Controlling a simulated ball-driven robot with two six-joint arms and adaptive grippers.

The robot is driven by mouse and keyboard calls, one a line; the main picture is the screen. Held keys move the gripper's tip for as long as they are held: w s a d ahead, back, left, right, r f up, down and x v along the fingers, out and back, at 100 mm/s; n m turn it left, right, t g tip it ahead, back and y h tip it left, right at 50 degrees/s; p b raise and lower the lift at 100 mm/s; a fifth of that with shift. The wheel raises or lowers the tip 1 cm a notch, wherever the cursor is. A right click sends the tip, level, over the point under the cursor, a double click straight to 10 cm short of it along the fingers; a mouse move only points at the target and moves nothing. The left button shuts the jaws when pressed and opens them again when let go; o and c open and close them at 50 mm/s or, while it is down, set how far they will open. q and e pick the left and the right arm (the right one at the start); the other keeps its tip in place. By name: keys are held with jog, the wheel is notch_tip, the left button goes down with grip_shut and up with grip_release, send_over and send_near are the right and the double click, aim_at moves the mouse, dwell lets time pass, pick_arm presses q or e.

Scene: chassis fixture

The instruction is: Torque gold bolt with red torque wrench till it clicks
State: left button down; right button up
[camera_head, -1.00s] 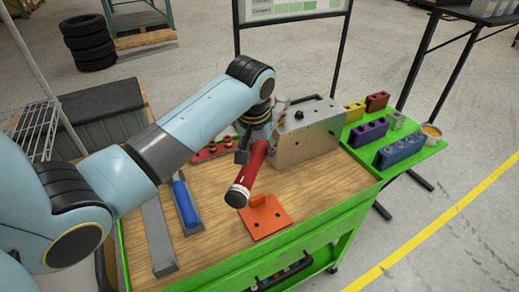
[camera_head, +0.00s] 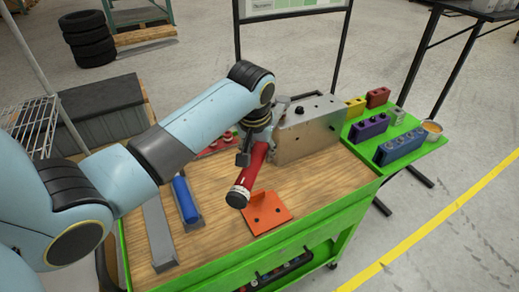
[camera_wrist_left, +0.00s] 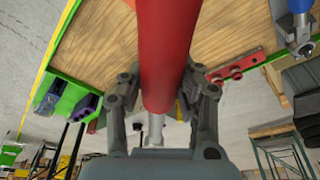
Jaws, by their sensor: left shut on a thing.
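My left gripper (camera_head: 257,147) is shut on the red torque wrench (camera_head: 251,172) above the wooden bench top. The wrench's dark round handle end points down toward the front, and its far end is hidden behind my gripper by the metal chassis box (camera_head: 307,132). In the left wrist view the red wrench (camera_wrist_left: 166,50) lies between both fingers (camera_wrist_left: 165,95), with a silver shaft (camera_wrist_left: 156,130) past them. I cannot make out the gold bolt in any view, nor whether the wrench touches it. My right gripper is not seen.
An orange bracket (camera_head: 267,212) lies on the bench below the wrench handle. A blue-handled tool (camera_head: 186,197) lies in a grey holder to the left. Purple (camera_head: 367,129) and blue (camera_head: 400,147) blocks stand on the green side shelf. The bench's front area is mostly clear.

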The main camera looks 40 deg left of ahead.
pick_arm(q)
jog(key=shift+s+a, duration=0.1)
jog(key=shift+a, duration=0.1)
dwell(0.4)
jog(key=shift+s+a+m, duration=0.15)
jog(key=shift+a+m, duration=0.25)
jog(key=shift+a, duration=0.15)
jog(key=shift+s+a, duration=0.1)
jog(key=shift+a, duration=0.15)
jog(key=shift+s+a+m, duration=0.15)
jog(key=shift+a+m, duration=0.25)
jog(key=shift+a, duration=0.1)
jog(key=shift+a, duration=0.2)
dwell(0.4)
jog(key=shift+s+a+m, duration=0.1)
jog(key=shift+a+m, duration=0.3)
jog(key=shift+a, duration=0.2)
jog(key=shift+a, duration=0.3)
jog(key=shift+s+a+m+h, duration=0.1)
jog(key=shift+a+m+h, duration=0.2)
jog(key=shift+a+m, duration=0.15)
jog(key=shift+a, duration=0.35)
dwell(0.4)
